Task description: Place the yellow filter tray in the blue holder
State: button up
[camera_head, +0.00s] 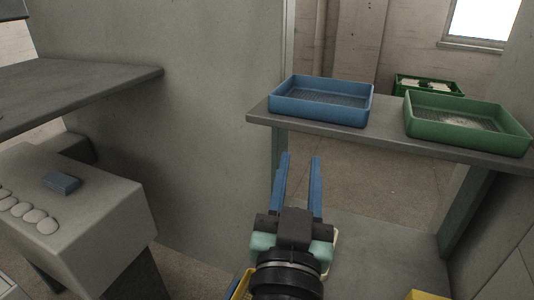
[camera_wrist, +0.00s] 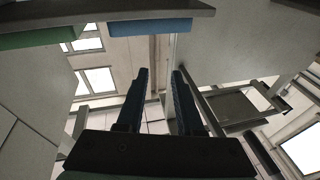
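The blue holder (camera_head: 320,112) is a shallow open tray on the grey shelf, and looks empty. In the wrist view its blue edge (camera_wrist: 150,27) shows at the top. My gripper (camera_head: 301,158) has two blue fingers spread apart with nothing between them. A yellow piece (camera_head: 240,285) shows partly hidden beside my wrist, and another yellow corner (camera_head: 428,295) is cut off at the bottom edge. I cannot tell which is the filter tray.
A green tray (camera_head: 465,134) stands to the right of the blue holder on the shelf (camera_head: 390,134). A green crate (camera_head: 428,85) with pale contents is behind. A grey machine body (camera_head: 100,215) and a dark ledge (camera_head: 80,95) stand at left.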

jog(key=s+a+r+n+t+y, duration=0.1)
jog(key=s+a+r+t, duration=0.1)
jog(key=r, duration=1)
jog(key=s+a+r+n+t+y, duration=0.1)
jog(key=s+r+t, duration=0.4)
jog(key=r, duration=0.8)
jog(key=shift+s+a+n+y, duration=0.4)
jog(key=shift+s+a+y, duration=0.35)
jog(key=shift+s, duration=0.5)
jog(key=shift+d+r, duration=0.1)
